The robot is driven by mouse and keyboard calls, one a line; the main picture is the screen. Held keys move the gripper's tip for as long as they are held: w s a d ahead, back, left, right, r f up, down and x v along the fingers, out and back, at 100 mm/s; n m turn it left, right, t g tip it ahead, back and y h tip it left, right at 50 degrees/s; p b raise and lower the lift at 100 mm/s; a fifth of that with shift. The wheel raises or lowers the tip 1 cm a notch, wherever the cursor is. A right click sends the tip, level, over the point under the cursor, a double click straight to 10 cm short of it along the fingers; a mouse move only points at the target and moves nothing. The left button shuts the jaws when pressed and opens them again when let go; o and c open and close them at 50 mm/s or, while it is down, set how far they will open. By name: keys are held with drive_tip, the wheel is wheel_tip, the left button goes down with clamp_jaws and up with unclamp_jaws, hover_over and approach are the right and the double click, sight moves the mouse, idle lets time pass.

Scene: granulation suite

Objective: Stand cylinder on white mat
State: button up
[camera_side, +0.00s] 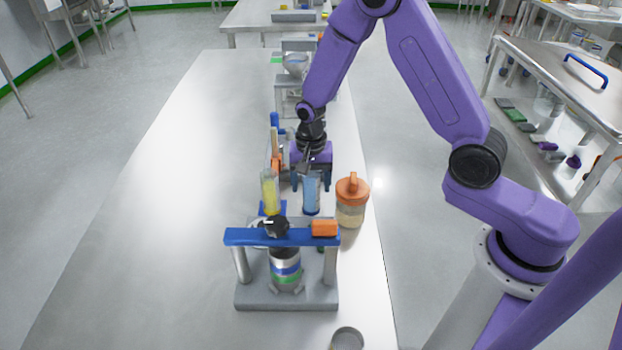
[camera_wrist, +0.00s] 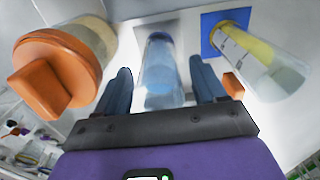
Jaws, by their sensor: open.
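A clear cylinder with blue liquid (camera_side: 311,195) stands upright on the table; it also shows in the wrist view (camera_wrist: 162,72). A pale grey-white mat (camera_wrist: 128,32) shows at its foot in the wrist view, and the foot overlaps it; I cannot tell how well centred it is. My gripper (camera_side: 311,186) is open, with one blue finger on each side of the blue-liquid cylinder; in the wrist view small gaps show between fingers and glass. A second cylinder with yellow liquid (camera_side: 269,194) stands to the left on a blue mat (camera_wrist: 211,42).
An orange-lidded jar (camera_side: 351,205) stands close on the right. A blue-topped frame (camera_side: 250,237) holding a dark-capped bottle (camera_side: 285,265) stands in front. An orange block (camera_wrist: 233,84) shows by the right finger. The table's left side is clear.

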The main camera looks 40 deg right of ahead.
wheel_tip(320, 180, up, 12)
drive_tip(key=r, duration=0.1)
drive_tip(key=s+r+n, duration=0.2)
drive_tip(key=s+n, duration=0.8)
drive_tip(key=s, duration=0.4)
drive_tip(key=s+d+r+n, duration=0.1)
drive_tip(key=s+r+n, duration=0.1)
drive_tip(key=s+n, duration=0.9)
drive_tip(key=s, duration=0.4)
drive_tip(key=shift+r+n, duration=0.15)
drive_tip(key=shift+n, duration=0.15)
